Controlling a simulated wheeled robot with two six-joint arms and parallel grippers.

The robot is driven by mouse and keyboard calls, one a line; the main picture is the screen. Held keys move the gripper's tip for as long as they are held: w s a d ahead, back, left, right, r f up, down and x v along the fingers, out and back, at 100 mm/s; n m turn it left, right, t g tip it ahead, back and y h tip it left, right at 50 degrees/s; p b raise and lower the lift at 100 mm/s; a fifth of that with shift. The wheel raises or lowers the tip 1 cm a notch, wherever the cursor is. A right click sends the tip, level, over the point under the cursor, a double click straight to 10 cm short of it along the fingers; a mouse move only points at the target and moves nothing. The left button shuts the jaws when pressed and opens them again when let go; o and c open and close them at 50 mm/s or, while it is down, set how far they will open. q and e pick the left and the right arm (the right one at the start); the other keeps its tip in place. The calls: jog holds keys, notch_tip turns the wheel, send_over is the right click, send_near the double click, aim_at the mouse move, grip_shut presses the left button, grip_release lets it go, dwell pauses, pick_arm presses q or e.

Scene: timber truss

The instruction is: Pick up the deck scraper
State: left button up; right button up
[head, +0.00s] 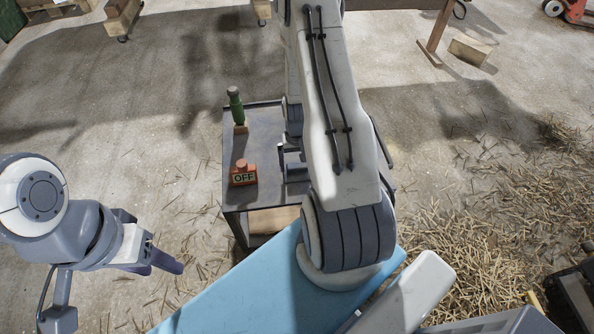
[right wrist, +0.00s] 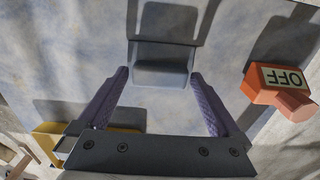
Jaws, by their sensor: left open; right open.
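A grey, angular piece (right wrist: 162,70) stands on the cart top between the fingers of my right gripper (right wrist: 159,77) in the right wrist view. The gripper is open, and a gap shows on each side of the piece. I cannot tell whether this piece is the deck scraper. A green-handled tool (head: 236,105) stands upright on a wooden-coloured base at the cart's far left corner. In the head view, my right arm hides most of the right gripper and part of the cart. My left gripper (head: 172,262) is open and empty, left of the cart.
The dark cart top (head: 236,202) carries an orange OFF block (head: 243,176), which is right of the right gripper in the wrist view. A yellow object (right wrist: 125,131) shows partly behind the gripper. Straw (head: 460,230) covers the floor at right. A light-blue surface (head: 260,290) lies in front.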

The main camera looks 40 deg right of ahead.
jog(key=shift+c, duration=0.3)
jog(key=c, duration=1.1)
jog(key=shift+r, duration=0.55)
jog(key=shift+c, duration=0.2)
jog(key=r, duration=0.2)
jog(key=r+p, duration=0.1)
jog(key=r, duration=0.1)
jog(key=shift+s+d, duration=0.2)
jog(key=shift+d, duration=0.2)
jog(key=s+d+r+p, duration=0.1)
jog(key=s+d+r, duration=0.5)
jog(key=d, duration=0.3)
jog(key=shift+w, duration=0.1)
